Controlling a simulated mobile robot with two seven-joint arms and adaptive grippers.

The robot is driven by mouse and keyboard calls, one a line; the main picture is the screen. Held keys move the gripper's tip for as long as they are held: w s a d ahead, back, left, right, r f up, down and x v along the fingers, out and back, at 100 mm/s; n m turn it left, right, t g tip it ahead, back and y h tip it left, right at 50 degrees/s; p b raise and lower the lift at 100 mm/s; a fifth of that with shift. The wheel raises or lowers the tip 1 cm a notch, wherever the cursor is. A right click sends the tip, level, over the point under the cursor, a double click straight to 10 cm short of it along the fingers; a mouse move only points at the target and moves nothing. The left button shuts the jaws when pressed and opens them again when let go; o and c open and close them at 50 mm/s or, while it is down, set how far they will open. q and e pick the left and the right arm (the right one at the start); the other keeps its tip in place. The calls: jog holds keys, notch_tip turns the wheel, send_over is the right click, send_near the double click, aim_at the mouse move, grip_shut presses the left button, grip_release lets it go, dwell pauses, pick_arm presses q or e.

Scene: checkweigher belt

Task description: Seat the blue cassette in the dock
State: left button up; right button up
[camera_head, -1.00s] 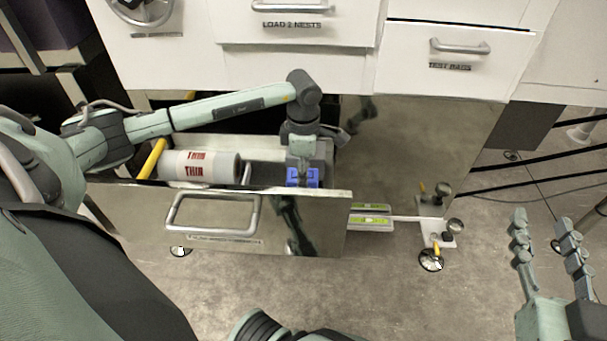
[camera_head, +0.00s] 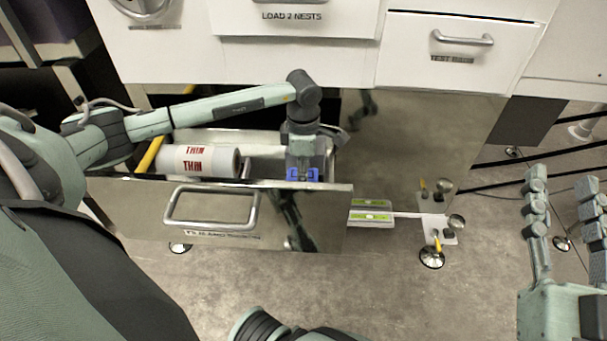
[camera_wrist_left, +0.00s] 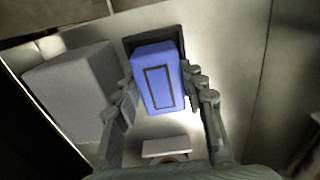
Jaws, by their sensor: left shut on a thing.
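The blue cassette (camera_wrist_left: 158,78) is between the fingers of my left gripper (camera_wrist_left: 160,100) in the left wrist view. The gripper is shut on it. A dark-rimmed recess, seemingly the dock (camera_wrist_left: 132,44), shows around the cassette's far end; I cannot tell how deep the cassette sits. In the head view, my left gripper (camera_head: 304,168) reaches down into the open drawer, and the cassette (camera_head: 291,174) shows just behind the drawer front, its lower part hidden. My right gripper (camera_head: 565,182) is open and empty at the far right, over the floor.
The open drawer's metal front (camera_head: 150,200) stands close to the left gripper. A grey block (camera_wrist_left: 70,85) is beside the gripper. A small levelled fixture (camera_head: 370,217) is right of the drawer.

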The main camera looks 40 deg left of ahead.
pick_arm(q)
jog(key=o, duration=1.3)
notch_tip(320, 180, up, 12)
jog(key=shift+r, duration=0.1)
